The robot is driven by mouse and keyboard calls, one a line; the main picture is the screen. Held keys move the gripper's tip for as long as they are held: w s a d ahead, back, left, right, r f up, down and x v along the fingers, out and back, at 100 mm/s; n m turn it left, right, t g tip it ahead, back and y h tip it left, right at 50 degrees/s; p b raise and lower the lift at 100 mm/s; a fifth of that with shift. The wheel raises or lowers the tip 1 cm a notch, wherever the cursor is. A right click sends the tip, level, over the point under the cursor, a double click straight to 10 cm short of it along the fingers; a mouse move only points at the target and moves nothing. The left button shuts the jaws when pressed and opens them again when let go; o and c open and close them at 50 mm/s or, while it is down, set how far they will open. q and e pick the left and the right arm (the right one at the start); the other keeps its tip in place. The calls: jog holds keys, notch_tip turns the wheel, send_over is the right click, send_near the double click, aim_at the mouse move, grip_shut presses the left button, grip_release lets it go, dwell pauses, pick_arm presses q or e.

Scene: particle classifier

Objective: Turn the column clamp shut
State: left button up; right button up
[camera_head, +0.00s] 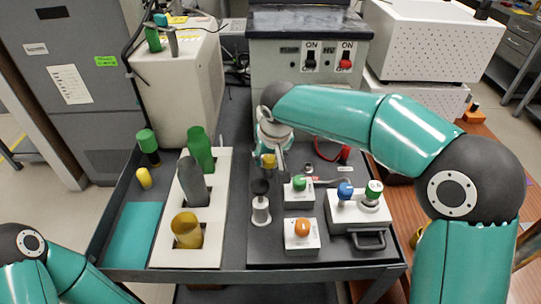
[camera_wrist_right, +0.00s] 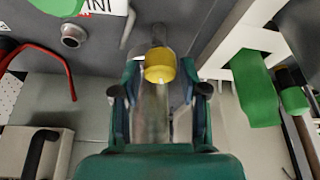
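A yellow cap or collar (camera_head: 269,160) stands at the back of the dark cart top, partly hidden by my right gripper (camera_head: 270,142). The right wrist view shows this yellow part (camera_wrist_right: 160,66) with greyish, see-through material running from it toward the gripper. I take it as part of the column clamp, but cannot make out a handle or whether the clamp is open or shut. In the wrist view the right gripper's fingers (camera_wrist_right: 160,92) are apart, one on each side of the yellow part's line; contact cannot be told. My left arm shows at the lower left, its gripper out of view.
A white rack (camera_head: 220,215) holds green, grey and yellow bottles left of the gripper. Small boxes with green and orange knobs (camera_head: 302,235) and a blue-and-green-knobbed unit (camera_head: 358,208) stand in front and right. A switch box (camera_head: 310,80) stands behind.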

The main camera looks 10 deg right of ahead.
jog(key=v, duration=1.2)
